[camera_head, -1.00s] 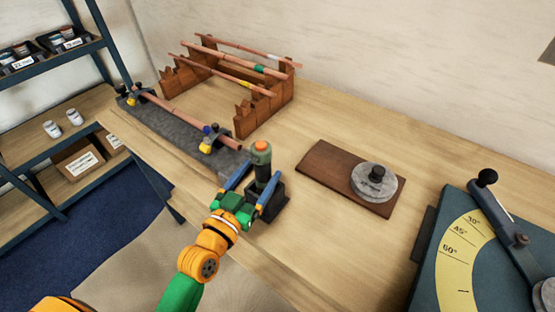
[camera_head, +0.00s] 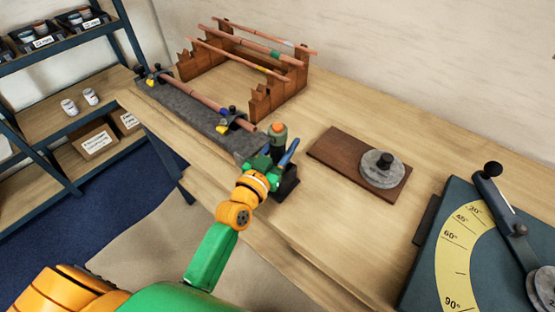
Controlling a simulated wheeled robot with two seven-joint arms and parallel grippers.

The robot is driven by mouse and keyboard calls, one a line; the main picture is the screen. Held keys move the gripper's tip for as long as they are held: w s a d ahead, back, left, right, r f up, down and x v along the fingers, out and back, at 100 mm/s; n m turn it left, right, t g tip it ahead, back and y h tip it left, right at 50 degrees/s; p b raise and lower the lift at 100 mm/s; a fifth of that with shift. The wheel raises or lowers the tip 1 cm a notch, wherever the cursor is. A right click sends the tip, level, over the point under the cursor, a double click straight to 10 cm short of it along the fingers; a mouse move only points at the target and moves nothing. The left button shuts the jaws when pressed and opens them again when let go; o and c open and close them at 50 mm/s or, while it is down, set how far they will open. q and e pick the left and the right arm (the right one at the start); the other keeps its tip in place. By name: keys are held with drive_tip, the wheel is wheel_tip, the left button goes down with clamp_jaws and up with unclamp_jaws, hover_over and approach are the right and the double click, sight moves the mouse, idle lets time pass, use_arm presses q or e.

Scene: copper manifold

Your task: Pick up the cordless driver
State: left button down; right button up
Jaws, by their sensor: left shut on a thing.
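The cordless driver (camera_head: 278,139) stands upright in a dark holder (camera_head: 285,185) near the front edge of the wooden bench. Its top is orange over a dark green body. My left gripper (camera_head: 273,158) is shut on the driver below its orange top, with one blue finger showing on its right side. My own gripper hides much of the driver's lower part. My right gripper is not in view.
A grey clamping rail (camera_head: 190,113) with a copper pipe lies left of the driver. Behind it stands a wooden rack (camera_head: 262,101) of pipes. A brown board (camera_head: 331,157) with a round grey weight (camera_head: 382,169) and an angle-marked bender (camera_head: 470,262) are to the right.

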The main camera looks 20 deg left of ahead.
use_arm(q)
wheel_tip(320, 180, up, 19)
drive_tip(key=p, duration=0.8)
drive_tip(key=shift+w, duration=0.1)
